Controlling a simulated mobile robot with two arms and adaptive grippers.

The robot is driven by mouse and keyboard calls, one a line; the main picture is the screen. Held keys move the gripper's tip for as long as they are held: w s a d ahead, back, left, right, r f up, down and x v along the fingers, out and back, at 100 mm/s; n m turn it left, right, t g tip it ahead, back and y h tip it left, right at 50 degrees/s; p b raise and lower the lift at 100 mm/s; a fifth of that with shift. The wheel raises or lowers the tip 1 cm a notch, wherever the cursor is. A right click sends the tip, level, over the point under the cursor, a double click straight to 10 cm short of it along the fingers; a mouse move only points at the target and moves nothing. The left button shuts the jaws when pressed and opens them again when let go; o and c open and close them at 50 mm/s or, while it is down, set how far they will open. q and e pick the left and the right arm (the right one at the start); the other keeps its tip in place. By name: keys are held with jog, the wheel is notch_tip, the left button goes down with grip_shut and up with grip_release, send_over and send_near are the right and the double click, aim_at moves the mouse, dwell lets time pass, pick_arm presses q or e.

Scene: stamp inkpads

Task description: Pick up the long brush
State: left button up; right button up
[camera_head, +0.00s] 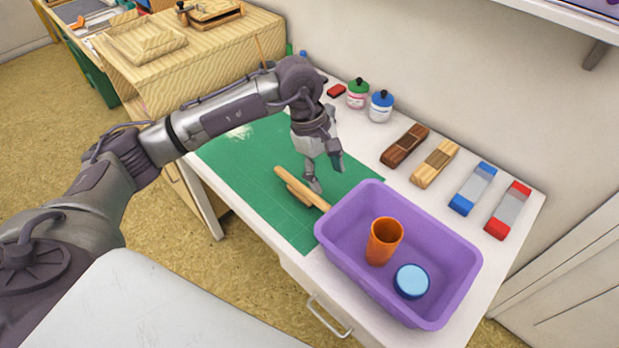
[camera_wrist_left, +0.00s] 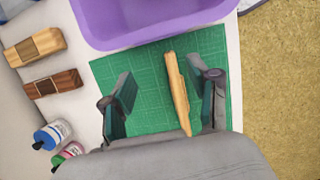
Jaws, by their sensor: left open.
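A long wooden piece with a light-brown handle (camera_head: 301,188), seemingly the long brush, lies on the green mat (camera_head: 240,168) with one end close to the purple bin. No bristles can be made out. In the left wrist view the long wooden piece (camera_wrist_left: 178,92) lies between my fingers, closer to the right-hand finger. My left gripper (camera_head: 327,172) is open over the mat, just beside the piece in the head view; its spread fingers (camera_wrist_left: 161,86) hold nothing. My right gripper is out of view.
A purple bin (camera_head: 345,258) holds an orange cup (camera_head: 384,241) and a blue-lidded round jar (camera_head: 411,281). Ink bottles (camera_head: 381,106), wooden blocks (camera_head: 435,163) and blue- and red-ended pieces (camera_head: 508,210) line the wall side. The mat's left part is clear.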

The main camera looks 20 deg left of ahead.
aim_at(302, 186)
pick_arm(q)
jog(key=w+a+r+y, duration=0.1)
jog(key=w+a+y, duration=0.15)
jog(key=a, duration=0.45)
jog(key=shift+y, duration=0.35)
jog(key=f, duration=0.4)
jog(key=f+p, duration=0.1)
jog(key=f, duration=0.2)
jog(key=shift+s+a, duration=0.1)
jog(key=shift+s, duration=0.3)
jog(key=shift+w+f+p, duration=0.15)
jog(key=shift+f+p, duration=0.2)
jog(key=shift+f, duration=1.25)
jog(key=shift+w+f+p, duration=0.15)
jog(key=shift+f+p, duration=0.2)
jog(key=shift+f, duration=1.2)
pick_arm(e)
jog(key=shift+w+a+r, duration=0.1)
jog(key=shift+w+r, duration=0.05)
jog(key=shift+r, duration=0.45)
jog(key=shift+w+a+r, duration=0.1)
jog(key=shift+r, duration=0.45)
pick_arm(q)
jog(key=shift+f+b, duration=0.2)
jog(key=shift+b, duration=0.25)
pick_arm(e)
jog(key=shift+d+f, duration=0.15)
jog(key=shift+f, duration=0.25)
pick_arm(q)
grip_shut()
